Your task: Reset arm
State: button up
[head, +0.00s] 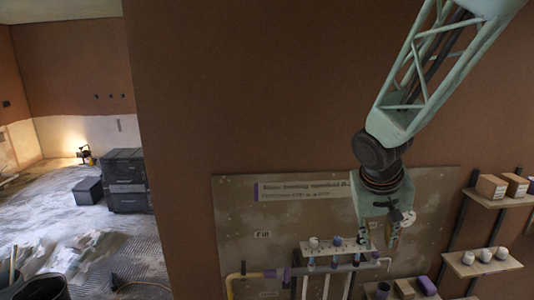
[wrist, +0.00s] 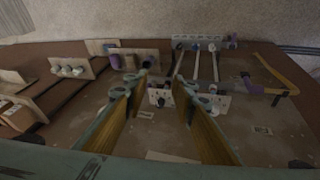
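My arm reaches down from the upper right in the head view. My gripper (head: 392,236) hangs in front of the mounted board (head: 240,215), near the right end of a small rack (head: 309,251) holding several capped pieces. In the wrist view my gripper (wrist: 161,76) has its two tan-padded fingers spread apart with nothing between them. A small pale plate with dark knobs (wrist: 160,97) shows beyond the gap. Whether the fingers touch the board or rack cannot be told.
Yellow, purple and grey pipes (head: 262,274) run along the board's lower part. Wall shelves (head: 482,265) at the right hold white cups and cardboard boxes (head: 491,187). Black cases (head: 125,180) stand far left. The brown wall above the board is clear.

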jog(key=s+a+r+b, duration=0.1)
jog(key=s+r+b, duration=0.15)
jog(key=s, duration=0.55)
jog(key=s+a+r+b, duration=0.2)
jog(key=s+r, duration=0.2)
jog(key=s, duration=0.4)
jog(key=s+a+y+b, duration=0.1)
jog(key=s+a+b, duration=0.1)
jog(key=s, duration=0.7)
jog(key=s+a+n+y+b, duration=0.1)
jog(key=s+a, duration=0.3)
jog(key=s, duration=0.5)
jog(key=shift+a+f+n+t+y+b, duration=0.15)
jog(key=shift+a+n+t+y+b, duration=0.2)
jog(key=shift+y, duration=0.25)
